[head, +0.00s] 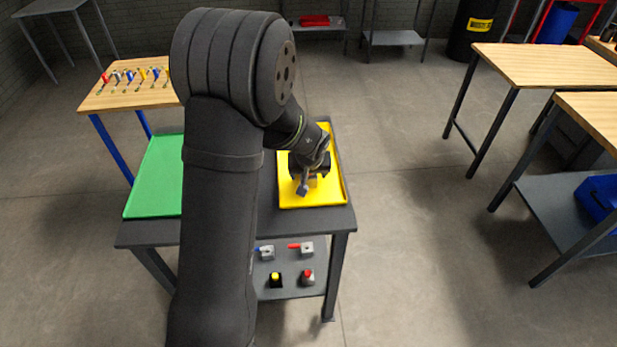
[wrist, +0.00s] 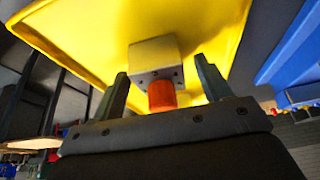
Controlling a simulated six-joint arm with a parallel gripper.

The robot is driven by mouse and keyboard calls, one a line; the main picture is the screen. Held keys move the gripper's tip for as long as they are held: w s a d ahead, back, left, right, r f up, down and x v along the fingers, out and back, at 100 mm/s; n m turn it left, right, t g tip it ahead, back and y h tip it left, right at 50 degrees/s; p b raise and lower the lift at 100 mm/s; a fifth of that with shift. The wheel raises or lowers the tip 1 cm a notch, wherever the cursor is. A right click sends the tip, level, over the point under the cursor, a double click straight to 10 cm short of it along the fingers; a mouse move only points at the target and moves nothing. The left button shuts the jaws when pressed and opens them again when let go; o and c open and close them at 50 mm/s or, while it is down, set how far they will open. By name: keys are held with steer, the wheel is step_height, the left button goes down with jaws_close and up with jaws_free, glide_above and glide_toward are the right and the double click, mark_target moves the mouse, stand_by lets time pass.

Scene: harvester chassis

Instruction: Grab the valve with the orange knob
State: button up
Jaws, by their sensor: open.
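The valve (wrist: 153,60) shows in the wrist view as a pale block on the yellow tray, with an orange knob (wrist: 161,95) facing my gripper. My gripper (wrist: 160,75) is open, with one finger on each side of the valve and knob; gaps show between the fingers and the knob. In the head view my gripper (head: 307,181) is over the yellow tray (head: 328,196). There the valve is mostly hidden by my gripper and arm, and I cannot make out its knob.
A green tray (head: 152,190) lies left of the yellow tray on the same dark table (head: 150,232). Several valves and buttons sit on the shelf (head: 300,290) below. A wooden table (head: 130,93) with small colored parts stands behind left. Wooden workbenches (head: 545,66) stand at right.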

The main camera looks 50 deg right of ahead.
steer(key=shift+f, duration=0.2)
steer(key=c, duration=1.3)
steer(key=shift+r, duration=0.1)
